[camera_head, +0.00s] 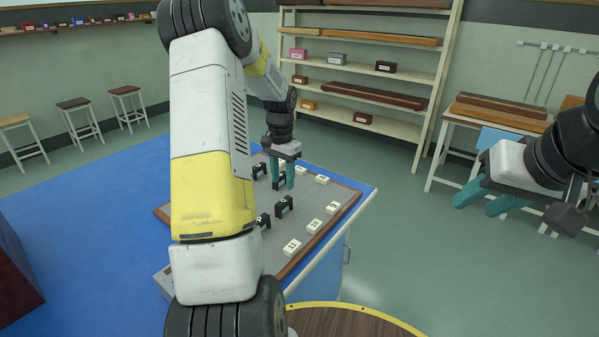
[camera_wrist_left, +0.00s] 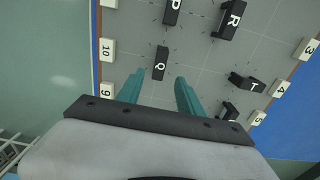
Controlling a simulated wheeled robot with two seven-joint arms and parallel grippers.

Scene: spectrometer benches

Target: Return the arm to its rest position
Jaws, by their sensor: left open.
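My left arm (camera_head: 209,130) reaches over the blue bench, bent down at its far end. My left gripper (camera_head: 283,178) points down over the grey board (camera_head: 345,190) and is open and empty. In the left wrist view its two teal fingers (camera_wrist_left: 160,92) stand apart with nothing between them. A black block lettered Q (camera_wrist_left: 160,62) is just beyond the fingertips in that view. My right gripper (camera_head: 489,199) hangs at the right, clear of the bench, with its teal fingers apart and empty.
Several black lettered blocks, such as R (camera_wrist_left: 229,20) and T (camera_wrist_left: 248,83), and white number tags (camera_head: 291,247) are on the board. A shelf rack (camera_head: 436,95), side table (camera_head: 455,152) and stools (camera_head: 127,91) stand farther off. A dark box (camera_head: 15,275) is at left.

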